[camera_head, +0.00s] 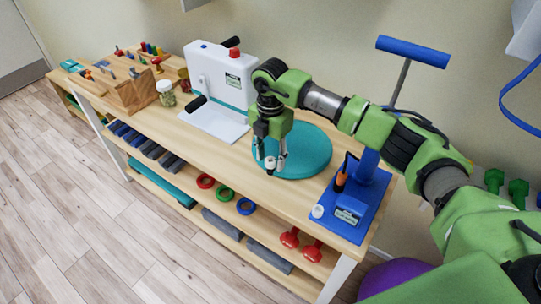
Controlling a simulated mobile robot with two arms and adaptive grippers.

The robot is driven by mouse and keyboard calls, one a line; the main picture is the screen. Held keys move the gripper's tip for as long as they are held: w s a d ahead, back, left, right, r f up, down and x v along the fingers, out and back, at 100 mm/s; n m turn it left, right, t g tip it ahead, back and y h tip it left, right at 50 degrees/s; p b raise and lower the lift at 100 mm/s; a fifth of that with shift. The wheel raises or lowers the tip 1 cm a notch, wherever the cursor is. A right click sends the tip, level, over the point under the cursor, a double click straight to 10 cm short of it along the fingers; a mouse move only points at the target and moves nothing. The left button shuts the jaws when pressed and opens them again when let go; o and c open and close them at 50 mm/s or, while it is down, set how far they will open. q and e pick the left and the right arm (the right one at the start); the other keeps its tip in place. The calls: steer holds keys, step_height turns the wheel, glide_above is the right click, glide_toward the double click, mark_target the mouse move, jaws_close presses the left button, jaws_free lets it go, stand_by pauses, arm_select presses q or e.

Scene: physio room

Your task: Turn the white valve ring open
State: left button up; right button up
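A small white piece (270,162), which looks like the valve ring, shows at the near left part of the round teal cushion (309,157). My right gripper (270,164) points down over that side of the cushion. Its two fingers stand apart, one on each side of the white piece, with a gap visible. I cannot tell whether a finger touches it. The fingers partly frame the ring, and its lower part looks dark. My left gripper is not in view.
A blue pump base (343,223) with a T-handle (413,51) stands right of the cushion; a white cap (318,211) sits at its left. A white machine (221,76) stands behind left. A jar (166,93) and wooden block (130,92) are further left.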

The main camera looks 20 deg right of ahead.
steer(key=shift+f, duration=0.25)
steer(key=c, duration=1.1)
steer(key=shift+n, duration=0.4)
steer(key=n+b, duration=0.2)
steer(key=n, duration=0.1)
steer(key=shift+n+b, duration=0.9)
steer(key=shift+n, duration=1)
steer(key=shift+r, duration=0.1)
